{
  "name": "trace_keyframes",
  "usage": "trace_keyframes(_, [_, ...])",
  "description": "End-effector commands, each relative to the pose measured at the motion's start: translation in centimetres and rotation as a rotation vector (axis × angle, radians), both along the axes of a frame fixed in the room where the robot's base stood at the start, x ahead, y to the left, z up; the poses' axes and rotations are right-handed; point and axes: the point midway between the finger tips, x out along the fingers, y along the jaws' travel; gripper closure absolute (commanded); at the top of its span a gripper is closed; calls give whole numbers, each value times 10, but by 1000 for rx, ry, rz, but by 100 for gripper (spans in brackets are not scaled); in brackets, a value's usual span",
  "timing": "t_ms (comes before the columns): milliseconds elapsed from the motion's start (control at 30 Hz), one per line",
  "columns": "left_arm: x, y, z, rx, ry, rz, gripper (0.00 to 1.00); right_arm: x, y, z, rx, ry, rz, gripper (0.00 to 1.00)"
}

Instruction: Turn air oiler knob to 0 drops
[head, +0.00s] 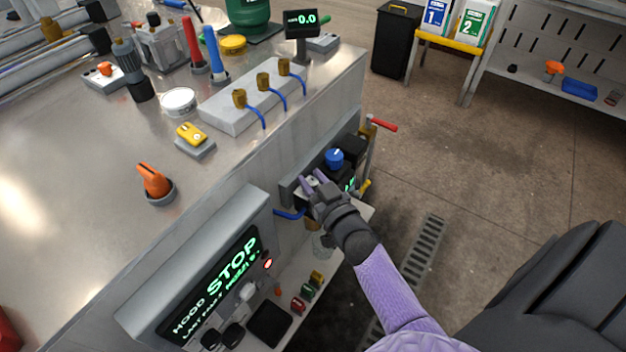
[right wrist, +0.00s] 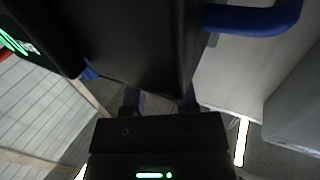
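The black air unit (head: 350,148) is mounted on the bench's side, with a blue knob (head: 334,158) on top and a green-lit display (head: 350,185). My right gripper (head: 313,180) is at the unit's near end, just below and left of the blue knob. Its two purple fingers stand apart, with a small pale top part between them that may be the oiler knob. In the right wrist view, a black block of the unit (right wrist: 140,40) covers the fingertips; contact and the knob's setting cannot be seen. My left gripper is out of view.
A blue hose (head: 290,214) runs beside the unit; it also shows in the right wrist view (right wrist: 255,18). The STOP panel (head: 215,280) is nearer, at lower left. Open floor lies to the right.

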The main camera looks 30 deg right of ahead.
Motion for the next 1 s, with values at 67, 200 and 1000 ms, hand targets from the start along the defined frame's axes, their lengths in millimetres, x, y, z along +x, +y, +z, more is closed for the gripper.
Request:
trace_keyframes(67, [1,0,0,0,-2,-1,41,0,0,0,0,0,0,83])
trace_keyframes(200, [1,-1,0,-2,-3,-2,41,0,0,0,0,0,0,100])
trace_keyframes(1000, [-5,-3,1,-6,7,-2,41,0,-2,-2,-8,4,373,100])
